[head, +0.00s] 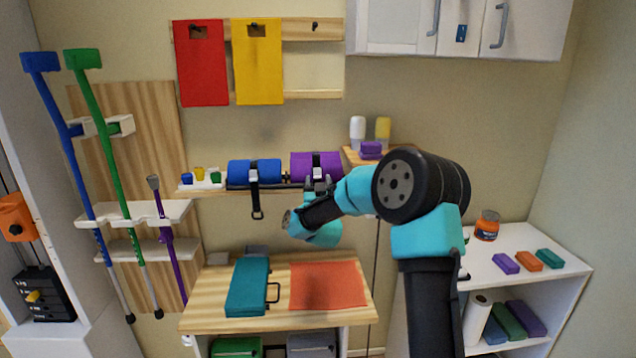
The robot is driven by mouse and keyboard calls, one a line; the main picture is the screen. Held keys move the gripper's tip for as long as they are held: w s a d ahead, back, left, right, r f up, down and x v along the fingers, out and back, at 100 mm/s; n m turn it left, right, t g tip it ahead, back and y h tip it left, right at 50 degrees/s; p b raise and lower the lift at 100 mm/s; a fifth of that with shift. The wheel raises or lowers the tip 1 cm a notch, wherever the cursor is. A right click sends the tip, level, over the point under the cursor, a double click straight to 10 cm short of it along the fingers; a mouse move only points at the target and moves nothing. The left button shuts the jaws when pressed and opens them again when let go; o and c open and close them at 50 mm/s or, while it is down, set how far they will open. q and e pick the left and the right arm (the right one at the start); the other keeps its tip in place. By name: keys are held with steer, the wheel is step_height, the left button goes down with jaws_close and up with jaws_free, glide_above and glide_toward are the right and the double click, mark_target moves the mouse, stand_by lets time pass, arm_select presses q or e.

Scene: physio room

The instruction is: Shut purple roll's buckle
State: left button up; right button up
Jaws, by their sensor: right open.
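The purple roll (302,163) lies on the wall shelf, right of the blue roll (262,170). A dark strap with a pale buckle (317,168) runs over the front of the purple roll. My right gripper (318,184) is just below and in front of that buckle, with its jaws open. Whether the fingers touch the buckle or strap cannot be told, and the gripper hides the strap's lower part. The blue roll's strap hangs down below the shelf, with a buckle end (257,213) dangling. My left gripper is not in view.
A small wooden shelf (352,157) with two bottles and purple blocks is close right of the purple roll. Below, a wooden table (210,300) carries a teal case (248,285) and an orange mat (327,286).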

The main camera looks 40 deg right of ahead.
steer(key=shift+w+d+r, duration=0.1)
steer(key=shift+w+d, duration=0.05)
steer(key=shift+w, duration=0.1)
steer(key=shift+c, duration=0.5)
steer(key=c, duration=0.8)
steer(key=shift+w+d+f+t+h, duration=0.1)
steer(key=shift+w+f+t+h, duration=0.15)
steer(key=shift+t, duration=0.25)
steer(key=shift+w+d+f+t+h, duration=0.1)
steer(key=shift+t+h, duration=0.25)
steer(key=shift+t, duration=0.15)
